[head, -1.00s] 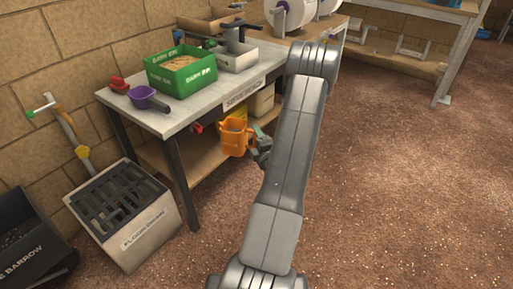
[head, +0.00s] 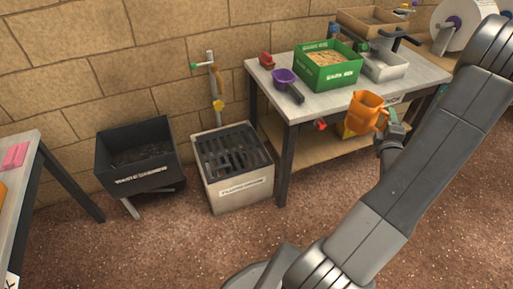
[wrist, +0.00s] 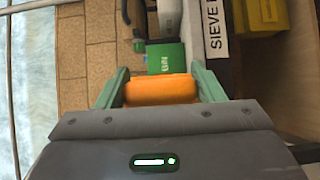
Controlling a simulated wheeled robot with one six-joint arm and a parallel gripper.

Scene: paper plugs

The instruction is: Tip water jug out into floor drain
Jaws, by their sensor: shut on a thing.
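The orange water jug (head: 366,108) is held upright in the air in front of the bench's front edge. My gripper (head: 388,127) is shut on the jug's handle side, at its right in the head view. In the wrist view the orange handle (wrist: 161,90) lies between the green fingers of my gripper (wrist: 161,88). The inside of the jug is too dark to tell its water. The floor drain (head: 233,154) is a pale box with a dark slotted grate on top, standing on the floor left of the bench, apart from the jug.
The bench (head: 318,106) holds a green bark bin (head: 328,76), a purple scoop (head: 285,78) and a grey tray (head: 387,68). A black barrow (head: 137,157) stands left of the drain. A tap pipe (head: 214,80) rises behind it. Floor in front of the drain is clear.

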